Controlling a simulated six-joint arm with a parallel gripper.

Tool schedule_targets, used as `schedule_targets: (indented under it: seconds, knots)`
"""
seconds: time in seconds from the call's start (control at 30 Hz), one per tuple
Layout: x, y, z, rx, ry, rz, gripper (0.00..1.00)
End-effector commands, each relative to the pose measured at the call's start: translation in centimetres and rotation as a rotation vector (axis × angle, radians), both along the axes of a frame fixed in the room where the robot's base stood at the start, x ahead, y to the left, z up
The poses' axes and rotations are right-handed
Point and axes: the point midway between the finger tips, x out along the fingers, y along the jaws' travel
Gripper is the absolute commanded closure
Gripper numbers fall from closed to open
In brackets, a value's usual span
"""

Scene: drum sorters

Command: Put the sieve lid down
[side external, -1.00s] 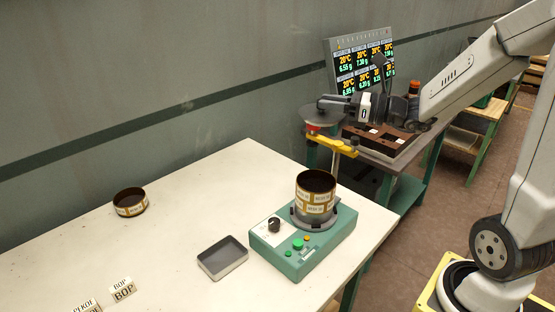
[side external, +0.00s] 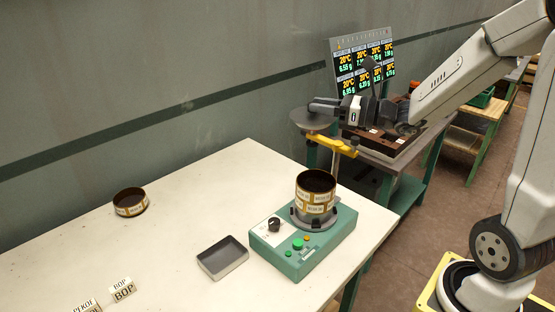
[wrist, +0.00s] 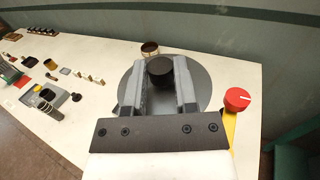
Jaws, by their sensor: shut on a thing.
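The sieve lid (side external: 303,119) is a flat grey disc, and its dark round knob (wrist: 160,66) shows in the wrist view. My gripper (side external: 313,105) is shut on the knob. The disc (wrist: 201,88) spreads out beneath the fingers in the wrist view. The lid is held about level, up in the air near the wall, behind the green sieve shaker (side external: 300,254). A labelled sieve stack (side external: 316,194) stands upright on the shaker with its top open.
A yellow bracket (side external: 332,144) reaches close under the lid; a red knob (wrist: 237,99) shows beside it in the wrist view. A shallow grey tray (side external: 222,258) and a round sieve (side external: 130,202) sit on the white table (side external: 180,235). The table between them is clear.

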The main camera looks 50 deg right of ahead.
Motion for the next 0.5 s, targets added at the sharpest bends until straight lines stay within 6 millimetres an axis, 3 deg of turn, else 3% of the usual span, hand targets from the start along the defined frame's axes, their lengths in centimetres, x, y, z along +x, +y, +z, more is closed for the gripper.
schedule_targets:
  seconds: [0.5]
  knots:
    - [4.8,5.0,-6.8,0.001,0.005,-0.094,1.0]
